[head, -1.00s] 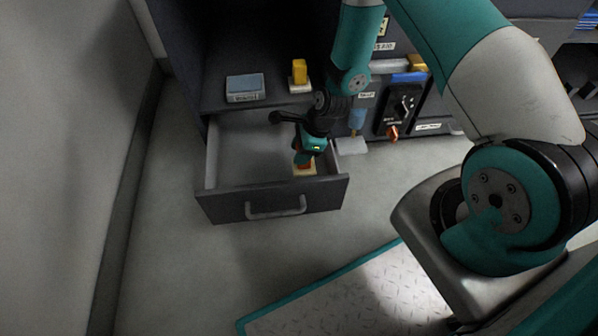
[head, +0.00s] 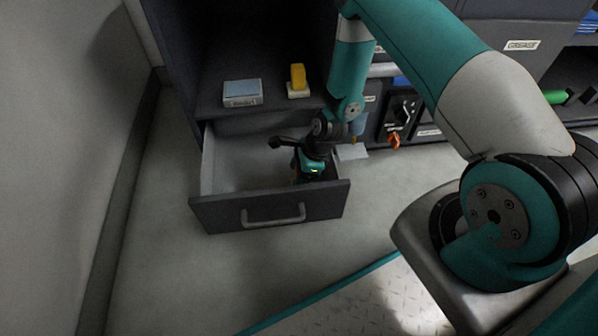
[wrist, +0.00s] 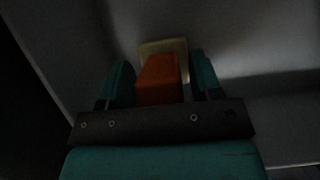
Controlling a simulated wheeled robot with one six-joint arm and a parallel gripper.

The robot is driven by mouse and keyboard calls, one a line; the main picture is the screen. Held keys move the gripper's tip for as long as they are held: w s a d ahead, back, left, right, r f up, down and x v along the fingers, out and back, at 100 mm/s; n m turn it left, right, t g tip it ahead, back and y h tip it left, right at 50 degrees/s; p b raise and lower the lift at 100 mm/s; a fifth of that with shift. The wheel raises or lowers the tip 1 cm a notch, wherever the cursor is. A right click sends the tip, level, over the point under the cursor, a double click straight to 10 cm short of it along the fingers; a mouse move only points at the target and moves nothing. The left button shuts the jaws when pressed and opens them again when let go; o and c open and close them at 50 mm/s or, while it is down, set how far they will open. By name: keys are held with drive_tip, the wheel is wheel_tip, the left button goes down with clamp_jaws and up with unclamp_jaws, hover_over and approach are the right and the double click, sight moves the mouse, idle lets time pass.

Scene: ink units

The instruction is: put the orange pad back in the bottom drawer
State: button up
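The orange pad, an orange block on a cream base, shows in the wrist view (wrist: 158,80) between my two teal fingers. Narrow gaps show between the fingers and the block, so my gripper (wrist: 162,72) looks open around it. The pad is down inside the bottom drawer, its base at or very near the drawer floor; exact contact is hard to tell. The bottom drawer (head: 270,211) is pulled out, and in the head view my gripper (head: 308,178) reaches into its right side. There the drawer front and gripper hide the pad.
A yellow pad on a pale base (head: 298,76) and a blue-topped box (head: 242,92) stand on the shelf above the drawer. A panel with a dark switch (head: 400,112) is to the right. The drawer's left part looks empty.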

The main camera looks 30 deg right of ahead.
drive_tip(key=shift+o, duration=0.3)
drive_tip(key=p+v, duration=0.6)
drive_tip(key=v, duration=0.6)
drive_tip(key=s+a+r+n, duration=0.1)
drive_tip(key=a+r+n, duration=0.4)
drive_tip(key=r, duration=0.5)
drive_tip(key=s+a+r+n, duration=0.1)
drive_tip(key=a+r+n, duration=0.2)
drive_tip(key=r+n, duration=0.6)
drive_tip(key=s+a+r+n+g, duration=0.1)
drive_tip(key=s+a+r+n, duration=0.3)
drive_tip(key=s+r+n, duration=1)
drive_tip(key=s+r, duration=0.3)
drive_tip(key=s, duration=0.1)
drive_tip(key=shift+a+n, duration=0.2)
drive_tip(key=shift+n, duration=0.2)
drive_tip(key=shift+r, duration=0.2)
